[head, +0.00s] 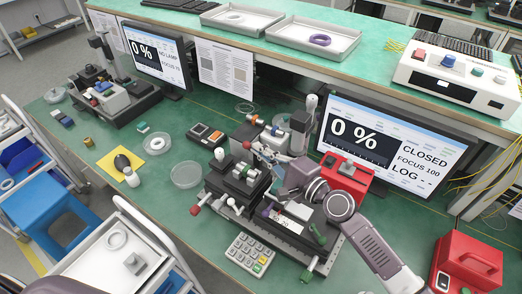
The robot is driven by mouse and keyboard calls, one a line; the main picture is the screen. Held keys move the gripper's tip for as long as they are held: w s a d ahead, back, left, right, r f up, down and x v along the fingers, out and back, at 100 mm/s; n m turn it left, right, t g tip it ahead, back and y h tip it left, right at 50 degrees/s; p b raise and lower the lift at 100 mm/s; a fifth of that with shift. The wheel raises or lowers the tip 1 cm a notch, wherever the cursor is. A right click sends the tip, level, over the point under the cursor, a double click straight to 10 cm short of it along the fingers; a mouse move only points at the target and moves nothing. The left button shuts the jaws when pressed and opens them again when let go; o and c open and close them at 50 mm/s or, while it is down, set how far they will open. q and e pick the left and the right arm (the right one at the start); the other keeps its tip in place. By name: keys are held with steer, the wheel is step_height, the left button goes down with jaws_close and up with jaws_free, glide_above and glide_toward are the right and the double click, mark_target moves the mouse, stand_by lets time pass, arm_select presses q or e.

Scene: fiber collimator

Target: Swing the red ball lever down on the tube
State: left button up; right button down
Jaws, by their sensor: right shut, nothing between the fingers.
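The fibre stage assembly (240,178) stands on the green bench in the middle of the head view. A small horizontal tube (266,126) with orange and blue parts lies across its far side. A small red ball (247,145), which looks like the lever's end, sits just in front of the tube. My right gripper (259,153) comes in from the lower right, shut and empty, with its fingertips close beside the red ball. I cannot tell whether they touch it. The gripper partly hides the lever's arm and its hinge. My left gripper is not in view.
A monitor (385,148) reading 0 % and CLOSED stands to the right, with a red box (344,176) before it. A keypad (250,254) lies in front of the stage. Clear round dishes (186,175) and open bench are to the left.

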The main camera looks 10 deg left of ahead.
steer(key=shift+s+f, duration=0.1)
steer(key=shift+s, duration=0.05)
steer(key=s+f+n+b, duration=0.1)
steer(key=n+b, duration=0.1)
steer(key=b, duration=0.2)
steer(key=s+f+n+y+b, duration=0.1)
steer(key=n+b, duration=0.1)
steer(key=b, duration=0.1)
steer(key=s+a+f+n+b, duration=0.1)
steer(key=n+b, duration=0.1)
steer(key=b, duration=0.2)
steer(key=shift+f+n+t+b, duration=0.3)
steer(key=shift+f+t+b, duration=0.05)
steer(key=shift+t, duration=0.05)
steer(key=shift+s+a+f+b, duration=0.15)
steer(key=shift+s+f+b, duration=0.1)
steer(key=shift+b, duration=0.25)
steer(key=shift+w+r, duration=0.1)
steer(key=shift+w, duration=0.05)
